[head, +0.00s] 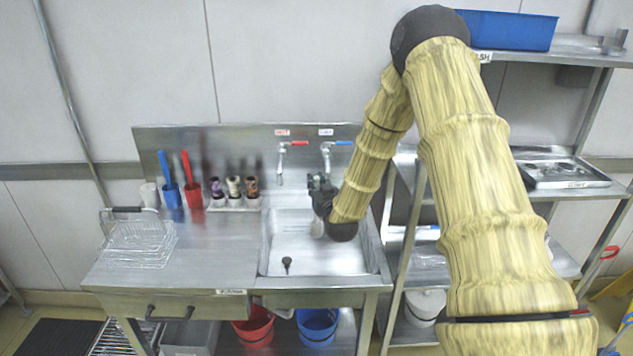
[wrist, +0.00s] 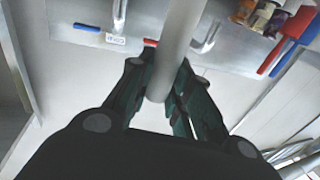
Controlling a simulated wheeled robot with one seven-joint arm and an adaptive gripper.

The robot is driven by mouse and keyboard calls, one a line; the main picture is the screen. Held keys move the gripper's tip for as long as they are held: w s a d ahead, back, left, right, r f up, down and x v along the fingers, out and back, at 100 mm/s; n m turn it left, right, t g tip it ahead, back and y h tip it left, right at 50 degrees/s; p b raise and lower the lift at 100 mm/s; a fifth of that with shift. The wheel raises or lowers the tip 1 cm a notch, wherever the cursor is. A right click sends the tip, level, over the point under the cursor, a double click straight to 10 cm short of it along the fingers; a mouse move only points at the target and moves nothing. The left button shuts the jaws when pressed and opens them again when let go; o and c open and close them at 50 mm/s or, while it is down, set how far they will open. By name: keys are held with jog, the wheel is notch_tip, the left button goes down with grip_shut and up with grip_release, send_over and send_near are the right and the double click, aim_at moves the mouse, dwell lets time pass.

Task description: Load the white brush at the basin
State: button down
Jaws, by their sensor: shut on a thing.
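My gripper (head: 319,192) is over the back part of the steel basin (head: 372,250), below the taps. It is shut on the white brush (head: 317,228), whose pale end shows just under the fingers, inside the basin outline. In the wrist view the brush shows as a pale grey-white rod (wrist: 178,45) between the dark fingers of my gripper (wrist: 162,92). I cannot tell whether the brush touches the basin floor.
A red-handled tap (head: 281,165) and a blue-handled tap (head: 326,158) stand behind the basin. A small dark plug-like thing (head: 287,263) stands in it.

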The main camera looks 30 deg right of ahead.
aim_at(318, 178)
jog(key=shift+s+f+b, duration=0.4)
jog(key=shift+s+b, duration=0.05)
jog(key=shift+s, duration=0.2)
jog(key=f, duration=0.1)
jog(key=w+f+b, duration=0.1)
jog(key=shift+f, duration=0.35)
jog(key=shift+s+f+b, duration=0.3)
jog(key=shift+f+b, duration=0.35)
jog(key=shift+b, duration=0.3)
jog(key=shift+w+f+b, duration=0.15)
jog(key=shift+f+b, duration=0.3)
jog(key=shift+f, duration=0.35)
jog(key=shift+f+b, duration=1.8)
jog(key=shift+f, duration=0.6)
jog(key=shift+r+p, duration=3.75)
jog(key=shift+r, duration=4)
